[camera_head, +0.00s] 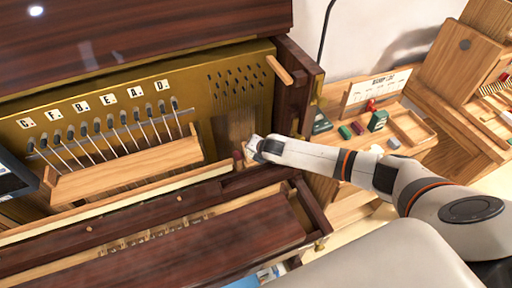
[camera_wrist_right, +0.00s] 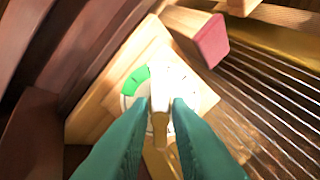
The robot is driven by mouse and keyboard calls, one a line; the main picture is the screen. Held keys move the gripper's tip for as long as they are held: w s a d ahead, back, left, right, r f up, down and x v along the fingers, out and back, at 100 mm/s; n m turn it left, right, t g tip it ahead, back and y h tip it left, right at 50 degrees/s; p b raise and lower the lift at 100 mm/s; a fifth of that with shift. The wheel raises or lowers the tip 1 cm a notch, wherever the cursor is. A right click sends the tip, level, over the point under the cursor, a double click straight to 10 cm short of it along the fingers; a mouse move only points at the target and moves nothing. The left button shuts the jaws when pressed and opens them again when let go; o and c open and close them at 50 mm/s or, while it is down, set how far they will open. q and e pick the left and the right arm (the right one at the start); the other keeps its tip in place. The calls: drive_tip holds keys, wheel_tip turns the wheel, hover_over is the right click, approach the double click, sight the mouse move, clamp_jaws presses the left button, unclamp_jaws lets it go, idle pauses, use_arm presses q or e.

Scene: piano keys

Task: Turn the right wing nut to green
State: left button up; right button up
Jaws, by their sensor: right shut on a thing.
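The right wing nut (camera_wrist_right: 160,92) is a pale, elongated piece at the centre of a round white dial in the right wrist view. The dial's green patch (camera_wrist_right: 137,78) lies to the upper left of the nut. The dial sits on a square wooden plate (camera_wrist_right: 98,100). My right gripper (camera_wrist_right: 163,112) has teal fingers closed on the nut's sides. In the head view my right gripper (camera_head: 252,152) reaches the right end of the piano's inside, and the nut and dial are hidden there. My left gripper does not show.
A wooden block with a red end (camera_wrist_right: 210,42) stands close to the dial, and strings run to its right. A wooden rail (camera_head: 125,168) with several rods is on the left. A side table (camera_head: 345,190) with small boxes stands at right.

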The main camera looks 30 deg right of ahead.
drive_tip(key=shift+n, duration=0.5)
drive_tip(key=shift+r+n+p, duration=0.2)
drive_tip(key=shift+n+p, duration=0.25)
drive_tip(key=shift+n, duration=0.75)
drive_tip(key=shift+f+n+p, duration=0.2)
drive_tip(key=shift+n+p, duration=0.15)
drive_tip(key=shift+n, duration=0.35)
